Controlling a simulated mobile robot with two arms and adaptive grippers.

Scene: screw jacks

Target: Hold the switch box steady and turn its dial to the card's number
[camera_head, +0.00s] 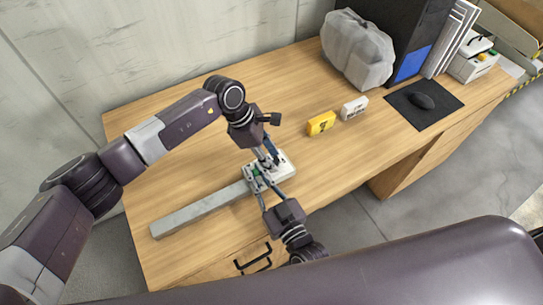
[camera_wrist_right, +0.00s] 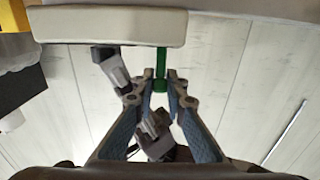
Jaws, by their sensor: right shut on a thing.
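The white switch box (camera_head: 286,167) sits on the wooden desk; its pale body also crosses the top of the right wrist view (camera_wrist_right: 110,25). A green dial part (camera_wrist_right: 161,62) sticks out from it. My right gripper (camera_wrist_right: 163,84) is shut on this green part; in the head view it (camera_head: 258,182) reaches in from below. My left gripper (camera_head: 268,160) comes down from above, close at the box; its fingers overlap the box and their gap is unclear. A yellow block (camera_head: 320,124) and a small white block (camera_head: 354,108) bear dark marks too small to read.
A long grey bar (camera_head: 200,208) lies on the desk (camera_head: 160,120) left of the box. A grey wrapped bundle (camera_head: 356,50), a dark case with a blue panel (camera_head: 412,62), and a black mat with a mouse (camera_head: 422,102) stand toward the back right. The desk around the blocks is clear.

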